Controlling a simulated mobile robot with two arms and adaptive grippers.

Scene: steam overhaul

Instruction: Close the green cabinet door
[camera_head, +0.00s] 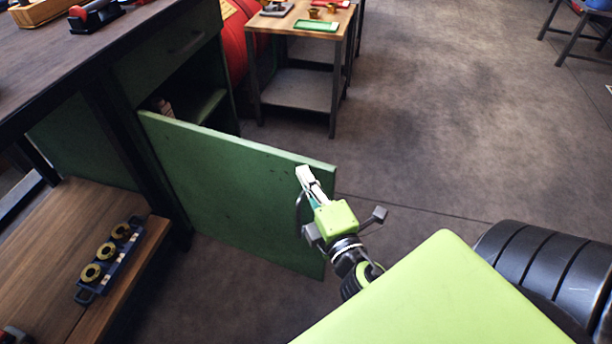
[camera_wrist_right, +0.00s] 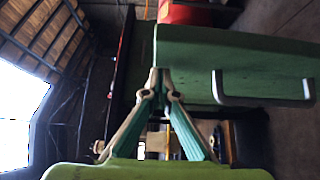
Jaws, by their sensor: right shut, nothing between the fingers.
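The green cabinet door (camera_head: 235,195) stands wide open, swung out from the green cabinet (camera_head: 165,55) under the dark worktop. Its hinge side is at the left and its free edge is at the right. My right gripper (camera_head: 303,172) is shut and empty at the door's upper right part, near the free edge. In the right wrist view the closed fingertips (camera_wrist_right: 160,72) overlap the door's edge (camera_wrist_right: 185,75); whether they touch it I cannot tell. The door's metal handle (camera_wrist_right: 262,101) shows to the right of the fingers. My left gripper is not in view.
A wooden bench (camera_head: 125,270) at lower left carries a blue rack (camera_head: 85,296) with brass rings. A small side table (camera_head: 297,90) and a red cylinder (camera_head: 236,45) stand behind the door. Open grey floor (camera_head: 450,140) lies to the right.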

